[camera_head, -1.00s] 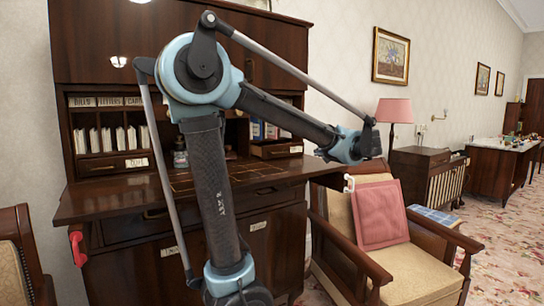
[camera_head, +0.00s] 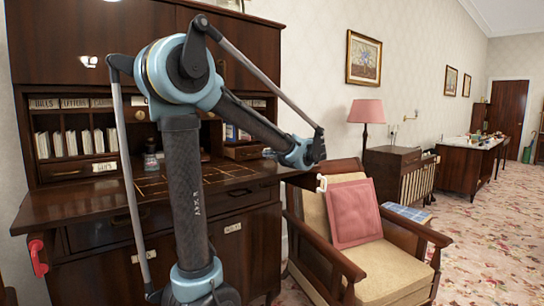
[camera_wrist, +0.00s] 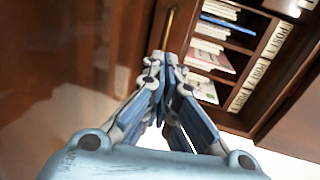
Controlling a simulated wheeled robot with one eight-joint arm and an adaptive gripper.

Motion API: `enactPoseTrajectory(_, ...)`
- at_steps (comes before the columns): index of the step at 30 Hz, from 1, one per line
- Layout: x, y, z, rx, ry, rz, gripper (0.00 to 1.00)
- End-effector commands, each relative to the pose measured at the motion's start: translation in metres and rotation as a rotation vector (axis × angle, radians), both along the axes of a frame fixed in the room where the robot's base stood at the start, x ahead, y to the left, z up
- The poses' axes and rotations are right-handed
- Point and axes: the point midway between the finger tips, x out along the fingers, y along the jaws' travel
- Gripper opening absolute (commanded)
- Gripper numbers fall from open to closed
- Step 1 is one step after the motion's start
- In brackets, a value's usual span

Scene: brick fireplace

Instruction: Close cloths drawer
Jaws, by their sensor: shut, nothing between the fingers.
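A dark wooden writing desk stands at left in the head view. It has a small labelled drawer (camera_head: 78,172) under the left pigeonholes, another small drawer (camera_head: 243,153) at the right, and a wide drawer (camera_head: 115,230) below the desktop. I cannot read which label names the cloths drawer. In the wrist view my gripper (camera_wrist: 165,62) is shut and empty, with its fingertips close to a brass handle (camera_wrist: 170,28) on dark wood; contact cannot be told. My gripper's fingers are not clear in the head view, where my forearm partly covers the desk's right side.
The desktop (camera_head: 60,208) projects forward. Pigeonholes (camera_wrist: 215,45) with papers and labelled edges show in the wrist view. An armchair (camera_head: 385,275) with a pink cushion (camera_head: 352,212) stands right of the desk. A pink lamp (camera_head: 366,112) is behind it. Carpet is free farther right.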

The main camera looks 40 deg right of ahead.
Motion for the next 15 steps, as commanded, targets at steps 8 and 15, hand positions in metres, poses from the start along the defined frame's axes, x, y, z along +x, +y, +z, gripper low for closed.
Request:
enactPoseTrajectory(8,0.036,0.003,-0.007,-0.001,0.0,0.002,0.0)
enactPoseTrajectory(15,0.049,0.004,-0.01,-0.001,0.0,0.0,0.0)
